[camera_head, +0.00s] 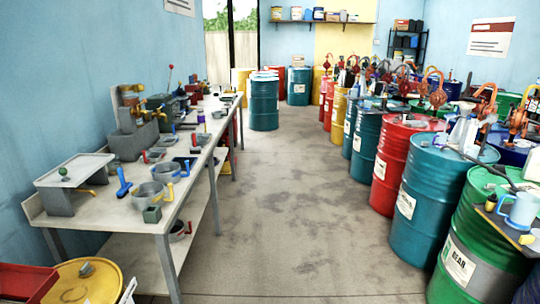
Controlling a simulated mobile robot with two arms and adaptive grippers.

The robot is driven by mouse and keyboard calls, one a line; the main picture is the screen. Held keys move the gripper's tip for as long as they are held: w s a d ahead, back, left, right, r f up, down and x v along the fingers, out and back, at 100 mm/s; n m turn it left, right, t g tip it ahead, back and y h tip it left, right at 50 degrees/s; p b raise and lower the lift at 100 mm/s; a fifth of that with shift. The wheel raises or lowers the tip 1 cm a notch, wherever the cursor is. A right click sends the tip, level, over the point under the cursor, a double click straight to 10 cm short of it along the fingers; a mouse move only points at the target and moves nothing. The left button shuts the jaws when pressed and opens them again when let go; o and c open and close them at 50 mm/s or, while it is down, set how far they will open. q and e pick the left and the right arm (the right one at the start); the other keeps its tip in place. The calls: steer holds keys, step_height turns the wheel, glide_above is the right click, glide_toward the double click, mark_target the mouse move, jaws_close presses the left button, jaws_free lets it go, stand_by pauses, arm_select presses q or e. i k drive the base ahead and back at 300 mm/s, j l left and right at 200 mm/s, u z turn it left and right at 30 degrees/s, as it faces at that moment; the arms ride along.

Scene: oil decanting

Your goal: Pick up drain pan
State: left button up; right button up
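No thing can be singled out for sure as the drain pan. Several grey round vessels with handles stand on the workbench at left, among them a round grey vessel (147,195) near its front edge and another grey vessel (166,172) just behind it. A shallow red tray (25,281) also shows at the lower left corner, cut off by the frame. Neither of my grippers is in view.
The long workbench (126,220) runs along the left wall and holds a raised tray stand (75,169) and small tools. A yellow drum (88,283) stands at lower left. Green (470,245), teal (432,190) and red drums (401,160) line the right. The aisle floor (275,200) is clear.

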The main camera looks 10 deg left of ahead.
mark_target(171, 170)
steer(key=i+l+u, duration=0.1)
steer(key=i+u, duration=0.3)
steer(key=i, duration=1)
